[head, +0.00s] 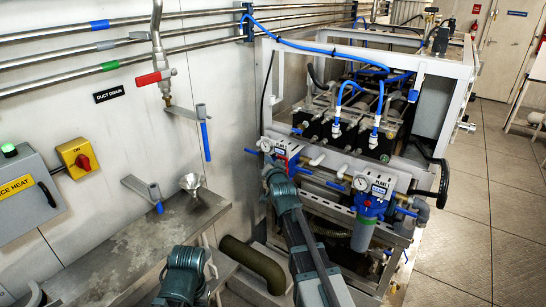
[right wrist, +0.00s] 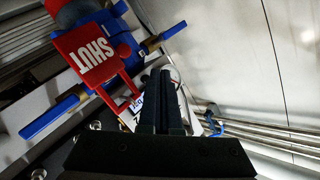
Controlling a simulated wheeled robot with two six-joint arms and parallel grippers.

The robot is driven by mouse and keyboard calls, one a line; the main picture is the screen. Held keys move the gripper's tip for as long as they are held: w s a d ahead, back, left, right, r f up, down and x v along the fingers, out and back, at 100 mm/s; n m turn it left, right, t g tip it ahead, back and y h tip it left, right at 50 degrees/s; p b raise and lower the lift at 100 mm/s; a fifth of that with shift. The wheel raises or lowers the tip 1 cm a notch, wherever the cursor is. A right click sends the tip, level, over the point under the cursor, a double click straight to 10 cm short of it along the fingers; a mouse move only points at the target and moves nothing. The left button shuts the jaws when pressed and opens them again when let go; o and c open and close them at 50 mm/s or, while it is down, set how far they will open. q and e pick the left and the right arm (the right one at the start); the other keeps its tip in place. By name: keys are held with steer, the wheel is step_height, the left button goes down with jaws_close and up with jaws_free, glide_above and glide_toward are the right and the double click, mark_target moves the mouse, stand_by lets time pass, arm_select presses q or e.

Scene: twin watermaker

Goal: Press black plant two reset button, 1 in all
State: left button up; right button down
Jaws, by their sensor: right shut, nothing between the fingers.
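The plant two panel is the left one of two similar units in the head view; its gauge and white plate (head: 284,152) are partly covered by my right arm. My right gripper (right wrist: 165,75) is shut and empty, with its dark fingers pointing at the white plate (right wrist: 136,116) in the right wrist view. The fingers hide part of this plate. I cannot make out the black reset button in either view, nor whether the fingertips touch anything. Part of my left arm shows at the bottom of the head view, but its gripper fingers do not.
A red SHUT tag (right wrist: 92,58) and blue valve handles (right wrist: 54,117) sit close beside my right gripper. The plant one panel (head: 374,186) is to the right. Floor at right is clear.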

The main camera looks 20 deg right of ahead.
steer(key=shift+w+d, duration=0.15)
stand_by(0.8)
steer(key=shift+w+d, duration=0.15)
steer(key=shift+d, duration=0.05)
steer(key=shift+w+d, duration=0.25)
steer(key=shift+d, duration=0.1)
stand_by(0.7)
steer(key=shift+a, duration=0.1)
steer(key=shift+s+a, duration=0.55)
steer(key=shift+a, duration=0.05)
stand_by(0.3)
steer(key=s+a, duration=0.1)
steer(key=a, duration=0.1)
steer(key=s+a, duration=0.2)
stand_by(0.5)
stand_by(0.6)
